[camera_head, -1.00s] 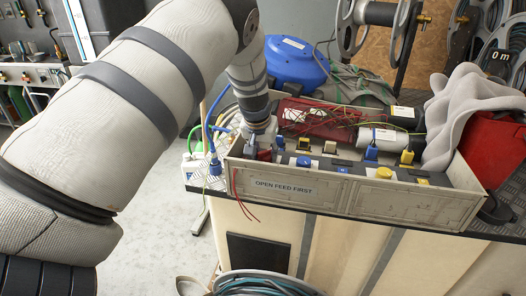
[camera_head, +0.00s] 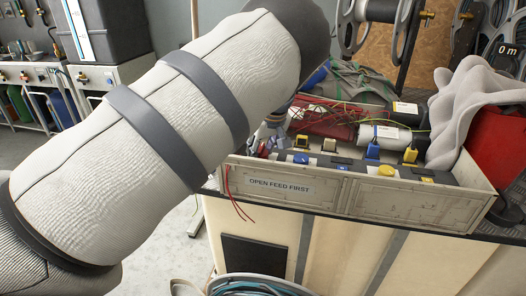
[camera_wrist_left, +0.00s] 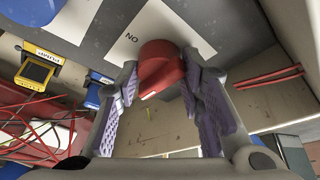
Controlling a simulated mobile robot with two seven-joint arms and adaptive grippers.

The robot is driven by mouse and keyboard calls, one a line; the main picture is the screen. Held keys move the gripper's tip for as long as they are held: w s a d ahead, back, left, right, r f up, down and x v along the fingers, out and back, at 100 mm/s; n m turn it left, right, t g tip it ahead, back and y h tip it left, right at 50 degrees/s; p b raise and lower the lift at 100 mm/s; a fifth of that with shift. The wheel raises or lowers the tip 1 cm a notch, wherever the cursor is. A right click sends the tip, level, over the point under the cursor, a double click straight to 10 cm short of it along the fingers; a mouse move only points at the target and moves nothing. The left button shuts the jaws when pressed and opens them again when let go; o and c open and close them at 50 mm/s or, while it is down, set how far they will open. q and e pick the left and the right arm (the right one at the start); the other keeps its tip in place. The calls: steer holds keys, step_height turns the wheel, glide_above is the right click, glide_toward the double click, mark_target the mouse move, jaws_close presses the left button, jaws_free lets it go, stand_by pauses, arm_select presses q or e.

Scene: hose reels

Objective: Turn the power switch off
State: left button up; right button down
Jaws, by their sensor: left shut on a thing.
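A red switch knob (camera_wrist_left: 160,66) sits on a grey panel beside a white label (camera_wrist_left: 142,33) in the left wrist view. Letters reading "NO" from this angle are on the label. My left gripper (camera_wrist_left: 162,100) has its two purple-padded fingers on either side of the knob and is shut on it. In the head view my left gripper (camera_head: 270,140) is at the left end of the control box (camera_head: 345,196), largely hidden by my arm. The knob's exact turn angle is hard to tell. My right gripper is not in view.
The box's front wall bears a label (camera_head: 279,186) reading "OPEN FEED FIRST". Blue and yellow switches, including a yellow-framed one (camera_wrist_left: 37,72) marked "PUMP", sit along the panel. Red wires (camera_head: 318,112) lie loose behind. A grey cloth (camera_head: 470,105) and red case (camera_head: 497,145) are at right.

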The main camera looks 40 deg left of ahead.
arm_select(q)
steer(key=shift+n, duration=0.5)
steer(key=o, duration=1.1)
steer(key=shift+o, duration=0.2)
steer(key=shift+w, duration=0.1)
steer(key=v, duration=1.2)
steer(key=shift+w, duration=0.15)
